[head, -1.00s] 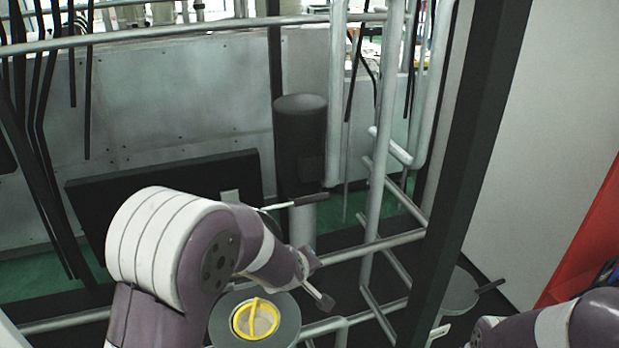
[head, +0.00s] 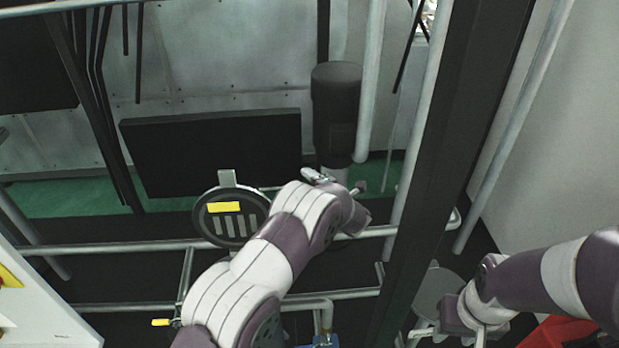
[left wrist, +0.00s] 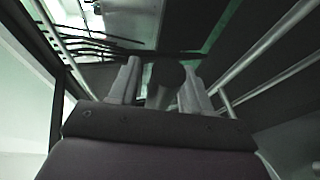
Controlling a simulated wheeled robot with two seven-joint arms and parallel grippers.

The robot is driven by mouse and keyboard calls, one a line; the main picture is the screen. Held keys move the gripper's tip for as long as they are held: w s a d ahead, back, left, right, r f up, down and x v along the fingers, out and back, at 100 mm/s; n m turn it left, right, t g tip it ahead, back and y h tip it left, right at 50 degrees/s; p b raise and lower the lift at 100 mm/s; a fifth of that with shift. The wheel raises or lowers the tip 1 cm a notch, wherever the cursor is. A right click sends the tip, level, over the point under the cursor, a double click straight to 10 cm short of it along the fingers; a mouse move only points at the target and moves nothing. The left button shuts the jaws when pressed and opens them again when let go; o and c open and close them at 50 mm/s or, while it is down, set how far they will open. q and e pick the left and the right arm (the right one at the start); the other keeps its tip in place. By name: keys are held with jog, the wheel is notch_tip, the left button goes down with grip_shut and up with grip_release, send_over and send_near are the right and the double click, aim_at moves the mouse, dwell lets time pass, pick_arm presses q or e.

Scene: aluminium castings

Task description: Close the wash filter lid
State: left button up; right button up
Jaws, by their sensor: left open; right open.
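A round dark disc (head: 232,232) with a yellow label and pale slots stands steeply tilted left of centre in the head view; it looks like the raised lid. A pale tab sticks up from its top edge. My left forearm passes in front of the area below it and hides what lies there. My left gripper (head: 318,177) is to the right of the disc, apart from it, partly hidden by my wrist. In the left wrist view its two fingers (left wrist: 160,88) are apart and empty. My right gripper (head: 478,328) is open at the lower right, far from the disc.
Pale pipes (head: 120,248) run across below the disc. A black cylinder (head: 336,110) stands behind my left gripper, with a black panel (head: 215,150) to its left. A dark post (head: 440,180) separates my arms. A yellow-tipped lever (head: 160,322) is at the lower left.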

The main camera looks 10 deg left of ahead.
pick_arm(q)
jog(key=shift+s+d+r, duration=0.1)
jog(key=shift+d, duration=0.05)
jog(key=shift+s, duration=0.2)
jog(key=shift+c, duration=1.3)
jog(key=shift+a+r, duration=0.1)
jog(key=shift+a, duration=0.25)
grip_shut()
jog(key=shift+s+d+f+t+b, duration=0.2)
jog(key=shift+s+t+b, duration=0.15)
jog(key=shift+b, duration=0.75)
jog(key=s+d+n+t+y+b, duration=0.2)
jog(key=s+b, duration=0.8)
jog(key=b, duration=0.8)
jog(key=shift+s+d+n+t+y+b, duration=0.4)
jog(key=shift+d+t+y, duration=0.15)
jog(key=shift+t+y, duration=0.6)
pick_arm(e)
notch_tip(320, 180, down, 21)
jog(key=shift+s+r, duration=0.2)
jog(key=shift+s, duration=0.1)
pick_arm(q)
jog(key=shift+r, duration=0.15)
